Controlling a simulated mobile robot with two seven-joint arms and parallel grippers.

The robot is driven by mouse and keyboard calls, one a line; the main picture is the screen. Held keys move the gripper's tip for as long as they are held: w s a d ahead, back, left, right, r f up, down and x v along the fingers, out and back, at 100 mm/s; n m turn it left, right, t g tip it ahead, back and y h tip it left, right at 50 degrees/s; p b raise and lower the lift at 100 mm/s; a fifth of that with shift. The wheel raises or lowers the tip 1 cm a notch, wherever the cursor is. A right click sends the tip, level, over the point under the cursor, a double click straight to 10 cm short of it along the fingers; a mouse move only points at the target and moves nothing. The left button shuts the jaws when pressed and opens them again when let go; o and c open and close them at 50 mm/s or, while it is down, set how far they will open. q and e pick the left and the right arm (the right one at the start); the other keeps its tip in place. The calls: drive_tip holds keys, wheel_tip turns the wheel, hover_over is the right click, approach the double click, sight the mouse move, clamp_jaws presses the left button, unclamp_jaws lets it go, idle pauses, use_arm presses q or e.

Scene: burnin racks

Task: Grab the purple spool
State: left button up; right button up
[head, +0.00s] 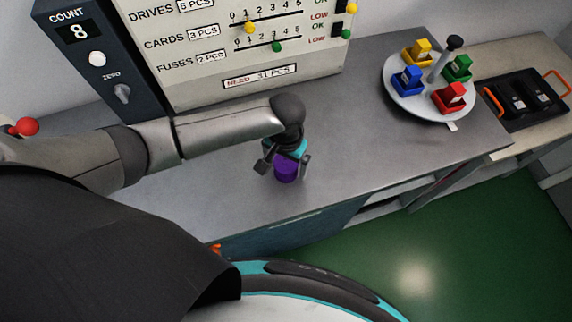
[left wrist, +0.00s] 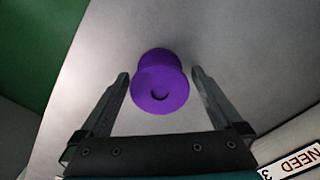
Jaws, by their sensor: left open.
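The purple spool (head: 286,170) stands on the grey bench top, near its front edge, in the head view. It also shows in the left wrist view (left wrist: 160,84), between and slightly beyond my fingertips. My left gripper (head: 284,167) is above the spool, with one finger on each side of it. In the left wrist view the open left gripper (left wrist: 159,78) has a gap on both sides of the spool, and neither finger clearly touches it. The gripper partly hides the spool's top in the head view. My right gripper is not in view.
A white turntable (head: 430,112) with blue, yellow, green and red blocks stands at the right of the bench (head: 350,140). A black tray (head: 527,100) with orange handles lies farther right. A count panel (head: 240,50) stands behind. The bench between spool and turntable is clear.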

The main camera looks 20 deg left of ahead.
use_arm(q)
drive_tip(key=c, duration=1.4)
drive_tip(key=shift+r, duration=0.1)
